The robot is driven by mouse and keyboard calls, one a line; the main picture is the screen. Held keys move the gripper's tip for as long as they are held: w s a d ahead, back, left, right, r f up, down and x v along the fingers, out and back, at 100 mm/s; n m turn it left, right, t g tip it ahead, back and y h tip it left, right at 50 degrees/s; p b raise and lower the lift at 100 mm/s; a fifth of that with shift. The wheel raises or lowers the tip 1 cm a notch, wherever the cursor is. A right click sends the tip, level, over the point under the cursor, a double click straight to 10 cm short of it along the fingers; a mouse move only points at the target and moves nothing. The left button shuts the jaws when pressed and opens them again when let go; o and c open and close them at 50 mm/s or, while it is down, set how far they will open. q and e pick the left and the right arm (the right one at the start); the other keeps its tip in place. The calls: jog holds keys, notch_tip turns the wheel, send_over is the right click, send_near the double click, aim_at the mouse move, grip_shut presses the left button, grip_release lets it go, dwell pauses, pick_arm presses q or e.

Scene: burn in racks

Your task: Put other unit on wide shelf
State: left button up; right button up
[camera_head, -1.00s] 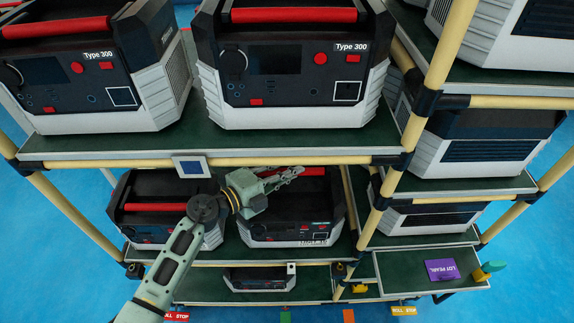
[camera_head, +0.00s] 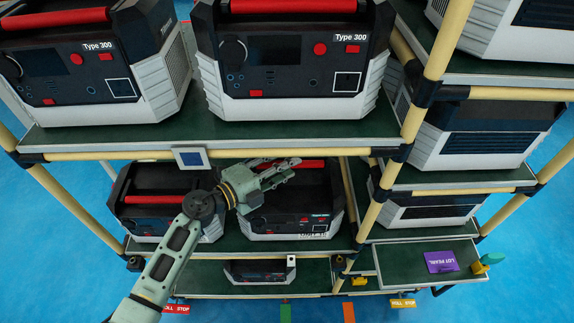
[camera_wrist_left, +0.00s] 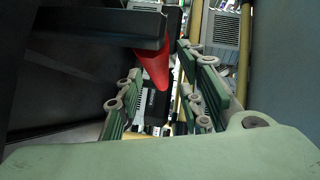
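My left gripper (camera_head: 279,170) reaches under the wide upper shelf, over the right-hand black-and-white unit (camera_head: 297,222) on the middle shelf (camera_head: 270,247). That unit's red handle (camera_head: 312,165) shows just past the fingers. In the left wrist view, the fingers (camera_wrist_left: 160,102) are apart, with the red handle (camera_wrist_left: 156,68) showing between them; contact cannot be told. A similar unit (camera_head: 135,212) stands at left on the same shelf, partly behind my arm. Two Type 300 units (camera_head: 290,90) (camera_head: 95,70) stand on the wide upper shelf (camera_head: 230,142). My right gripper is not in view.
A narrower rack at right holds several units (camera_head: 475,145) and a low tray (camera_head: 395,265) with a purple card (camera_head: 440,262). A small unit (camera_head: 258,270) sits on the bottom shelf. A cream post (camera_head: 400,145) and the upper shelf's front rail (camera_head: 300,154) are near my gripper.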

pick_arm(q)
jog(key=v, duration=1.1)
jog(key=shift+b, duration=0.3)
